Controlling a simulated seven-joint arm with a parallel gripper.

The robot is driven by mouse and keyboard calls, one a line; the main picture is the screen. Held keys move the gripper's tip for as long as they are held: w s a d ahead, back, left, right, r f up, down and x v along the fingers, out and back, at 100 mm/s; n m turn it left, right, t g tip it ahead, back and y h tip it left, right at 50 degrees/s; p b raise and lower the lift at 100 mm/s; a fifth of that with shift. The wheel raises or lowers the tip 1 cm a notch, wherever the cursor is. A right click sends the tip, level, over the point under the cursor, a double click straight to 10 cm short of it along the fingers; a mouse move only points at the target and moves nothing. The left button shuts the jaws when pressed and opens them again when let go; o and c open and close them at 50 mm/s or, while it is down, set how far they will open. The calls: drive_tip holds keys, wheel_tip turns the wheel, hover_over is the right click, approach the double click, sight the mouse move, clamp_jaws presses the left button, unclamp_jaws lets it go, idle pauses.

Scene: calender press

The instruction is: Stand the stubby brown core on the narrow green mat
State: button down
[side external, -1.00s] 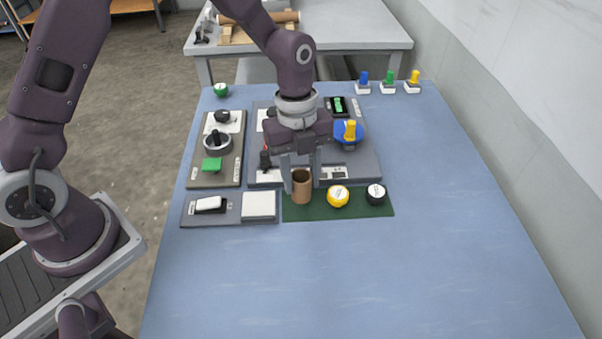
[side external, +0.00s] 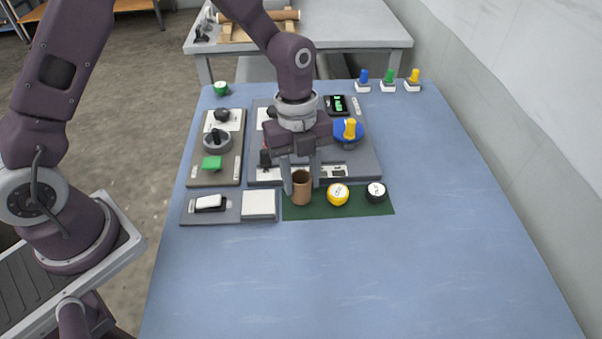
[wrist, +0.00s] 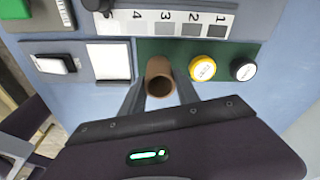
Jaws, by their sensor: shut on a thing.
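The stubby brown core (side external: 302,190) is a short hollow tube standing upright at the left end of the narrow green mat (side external: 320,212). My gripper (side external: 302,187) reaches down from above and is shut on the core, one finger at each side. In the wrist view the core (wrist: 160,78) shows its open top between the two fingers (wrist: 160,92), over the green mat (wrist: 180,48). The core's base looks to be at the mat, but I cannot tell whether it bears fully on it.
A yellow knob (side external: 338,195) and a black knob (side external: 376,193) sit on the mat to the right of the core. A grey panel with a white rocker switch (side external: 208,203) and white pad (side external: 259,205) adjoins on the left. The blue table (side external: 380,270) is clear in front.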

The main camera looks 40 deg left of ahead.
drive_tip(key=shift+f, duration=0.35)
drive_tip(key=shift+f, duration=0.4)
idle(0.4)
drive_tip(key=shift+f, duration=0.15)
drive_tip(key=shift+f, duration=0.1)
idle(0.4)
drive_tip(key=shift+c, duration=1.3)
unclamp_jaws()
wheel_tip(320, 180, up, 7)
